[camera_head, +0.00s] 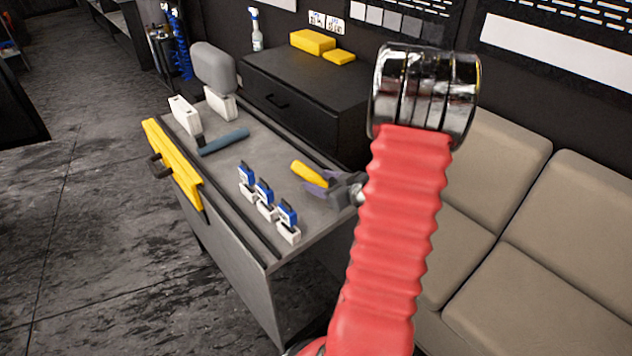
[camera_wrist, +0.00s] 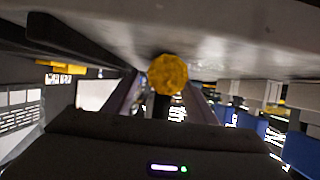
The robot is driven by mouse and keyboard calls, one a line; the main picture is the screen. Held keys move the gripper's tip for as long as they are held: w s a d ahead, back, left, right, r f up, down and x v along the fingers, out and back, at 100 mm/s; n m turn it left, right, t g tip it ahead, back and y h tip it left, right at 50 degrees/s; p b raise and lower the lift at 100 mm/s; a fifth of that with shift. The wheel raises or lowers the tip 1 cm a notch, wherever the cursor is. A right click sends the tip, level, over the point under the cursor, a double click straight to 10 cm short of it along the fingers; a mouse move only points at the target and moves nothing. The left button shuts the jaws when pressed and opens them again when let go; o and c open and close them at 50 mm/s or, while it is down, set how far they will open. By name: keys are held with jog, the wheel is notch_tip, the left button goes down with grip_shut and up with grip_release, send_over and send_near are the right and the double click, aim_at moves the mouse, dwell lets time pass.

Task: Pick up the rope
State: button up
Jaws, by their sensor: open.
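I see no thing that is plainly a rope. A short yellow rod-like piece (camera_head: 308,174) lies at the right side of the grey worktable (camera_head: 225,170); I cannot tell whether it is the rope. My gripper (camera_head: 318,187) is at the table's right edge, right beside this piece, with its jaws open. In the wrist view a round, rough yellow end (camera_wrist: 167,74) shows straight ahead, close to the table surface. A dark stem shows under it. Whether the jaws are around the piece or only beside it, I cannot tell.
A blue-grey tool (camera_head: 223,141) and white boxes (camera_head: 185,114) lie farther back. A yellow level-like bar (camera_head: 175,165) lines the left edge. A beige sofa (camera_head: 545,245) is at right.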

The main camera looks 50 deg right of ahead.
aim_at(321, 180)
jog(key=shift+c, duration=0.2)
jog(key=c, duration=1.2)
jog(key=shift+r, duration=0.15)
notch_tip(321, 180, up, 10)
jog(key=shift+f, duration=0.1)
